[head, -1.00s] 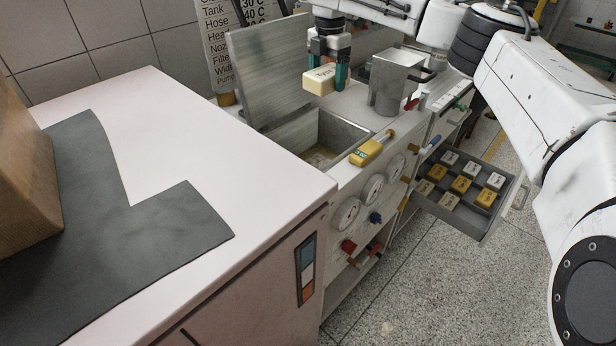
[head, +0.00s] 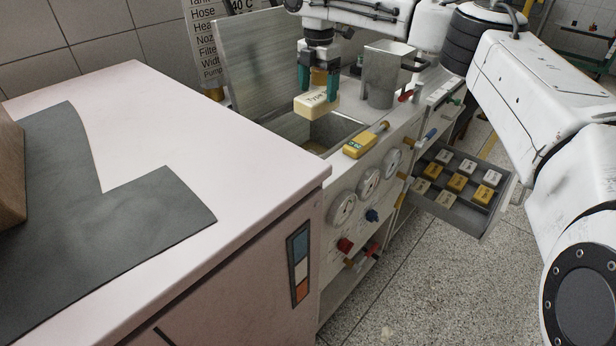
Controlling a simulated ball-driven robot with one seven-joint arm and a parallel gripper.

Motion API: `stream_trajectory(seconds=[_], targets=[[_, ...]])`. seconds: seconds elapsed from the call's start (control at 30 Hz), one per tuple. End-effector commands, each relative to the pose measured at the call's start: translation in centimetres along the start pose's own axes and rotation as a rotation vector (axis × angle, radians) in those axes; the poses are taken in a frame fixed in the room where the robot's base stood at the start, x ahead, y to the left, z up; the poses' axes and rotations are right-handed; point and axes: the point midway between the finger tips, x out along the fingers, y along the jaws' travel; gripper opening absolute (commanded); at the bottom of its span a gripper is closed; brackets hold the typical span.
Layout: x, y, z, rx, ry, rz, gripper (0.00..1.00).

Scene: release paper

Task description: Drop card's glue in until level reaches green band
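My gripper (head: 318,88), with dark green fingers, is shut on a cream glue block (head: 316,104) whose top label starts with "Type". The block hangs above the open metal tank (head: 352,128) and hides part of its opening. Something tan shows low inside the tank, but I cannot read its level or see a green band. The tank's lid (head: 250,62) stands raised behind it. A printed card (head: 207,40) on the wall lists Hose, Nozzle, Filter, Width and Pump; its top is cut off and its glue entry is not visible.
An open drawer (head: 476,222) holds several cream, white and yellow blocks. A yellow handheld device (head: 360,145) lies on the machine's top beside the tank. A metal jug (head: 386,78) stands behind it. The pale worktop (head: 250,150) with a grey sheet (head: 150,215) fills the left.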

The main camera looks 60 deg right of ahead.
Motion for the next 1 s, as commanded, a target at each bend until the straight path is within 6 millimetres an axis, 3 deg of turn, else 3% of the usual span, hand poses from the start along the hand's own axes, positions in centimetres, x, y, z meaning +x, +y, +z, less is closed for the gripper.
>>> stream_trajectory(seconds=[0.13, 0.47, 1.0], targets=[[0.0, 0.0, 0.0, 0.0, 0.0, -0.001, 1.0], [-0.5, 0.0, 0.0, 0.0, 0.001, -0.001, 1.0], [-9.5, 0.1, 0.0, 0.0, 0.001, 0.001, 1.0]])
